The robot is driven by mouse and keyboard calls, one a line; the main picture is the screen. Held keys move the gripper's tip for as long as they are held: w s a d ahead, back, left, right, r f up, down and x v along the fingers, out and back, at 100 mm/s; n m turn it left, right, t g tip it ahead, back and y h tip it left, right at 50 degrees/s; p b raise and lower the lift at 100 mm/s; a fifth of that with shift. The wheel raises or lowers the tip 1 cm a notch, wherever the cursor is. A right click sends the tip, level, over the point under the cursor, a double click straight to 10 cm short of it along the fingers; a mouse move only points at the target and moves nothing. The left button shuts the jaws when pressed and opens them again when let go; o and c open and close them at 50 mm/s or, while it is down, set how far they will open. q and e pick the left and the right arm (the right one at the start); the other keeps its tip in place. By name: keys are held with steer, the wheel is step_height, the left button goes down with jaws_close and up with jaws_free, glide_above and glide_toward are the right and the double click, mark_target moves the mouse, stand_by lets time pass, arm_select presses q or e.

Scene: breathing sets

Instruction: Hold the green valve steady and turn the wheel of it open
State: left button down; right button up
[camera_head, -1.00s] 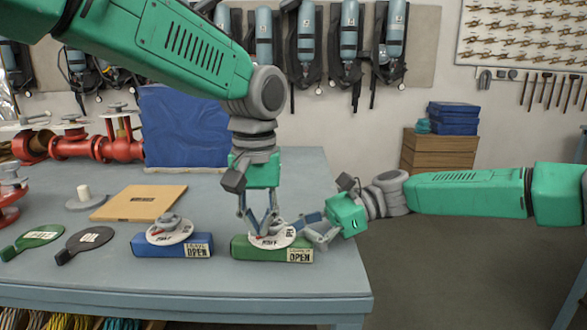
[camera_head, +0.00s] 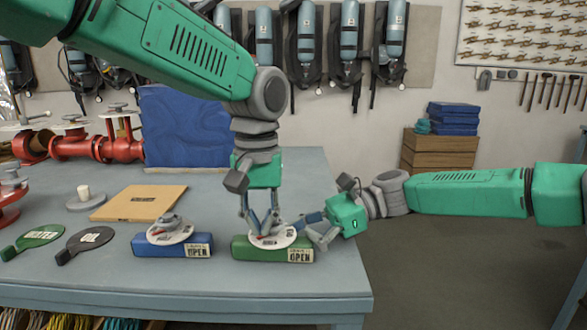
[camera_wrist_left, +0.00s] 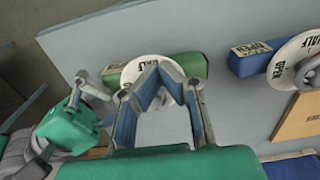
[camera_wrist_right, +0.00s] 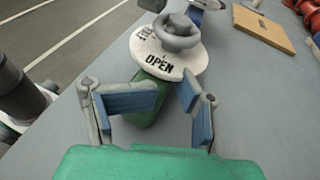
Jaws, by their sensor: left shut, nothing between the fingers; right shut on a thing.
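The green valve (camera_head: 240,247) lies on the table near its front edge, with a white dial (camera_head: 285,238) on top and an "OPEN" label on its front. My left gripper (camera_head: 264,226) points straight down over the dial, its fingers shut and empty. In the left wrist view its fingertips meet above the white dial (camera_wrist_left: 133,72). They hide most of the wheel in the head view. The grey wheel (camera_wrist_right: 178,32) shows in the right wrist view. My right gripper (camera_wrist_right: 150,105) is shut on the green valve's body from its right end.
A blue valve (camera_head: 150,245) with its own dial stands just left of the green one. Red pipework (camera_head: 85,148) and a blue panel (camera_head: 185,125) stand behind.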

arm_select(q)
steer(key=shift+d+f, duration=0.1)
steer(key=shift+d, duration=0.05)
steer(key=shift+d, duration=1.15)
steer(key=shift+w+d, duration=0.15)
steer(key=shift+d, duration=0.1)
steer(key=shift+d, duration=0.1)
steer(key=shift+s+d, duration=0.1)
steer(key=shift+s, duration=0.2)
step_height(320, 180, up, 6)
steer(key=shift+s, duration=0.15)
stand_by(0.4)
